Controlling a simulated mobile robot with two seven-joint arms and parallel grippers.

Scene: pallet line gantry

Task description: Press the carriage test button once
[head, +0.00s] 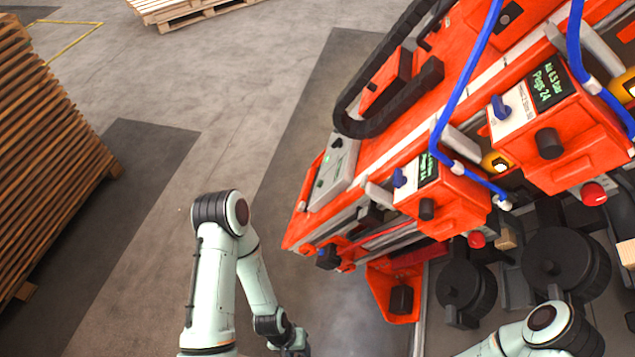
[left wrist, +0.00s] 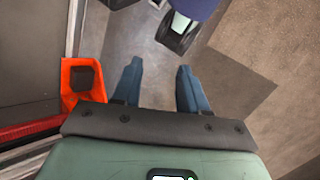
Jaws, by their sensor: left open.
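A grey control box (head: 334,172) with small dark and green buttons sits at the left end of the orange gantry. Red round buttons show under the two orange carriages, one below the nearer carriage (head: 476,240) and one below the farther carriage (head: 594,193). I cannot tell by label which is the carriage test button. My left gripper (head: 296,349) is low at the bottom edge, below and left of the gantry, partly cut off. In the left wrist view its two blue fingers (left wrist: 158,85) are apart with nothing between them. My right gripper is out of view; only its arm shows at bottom right.
An orange bracket with a black block (head: 401,299) hangs under the gantry; it also shows in the left wrist view (left wrist: 82,80). Blue hoses (head: 465,75) and a black cable chain (head: 375,75) run over the gantry. Stacked pallets (head: 55,150) stand left. Floor between is clear.

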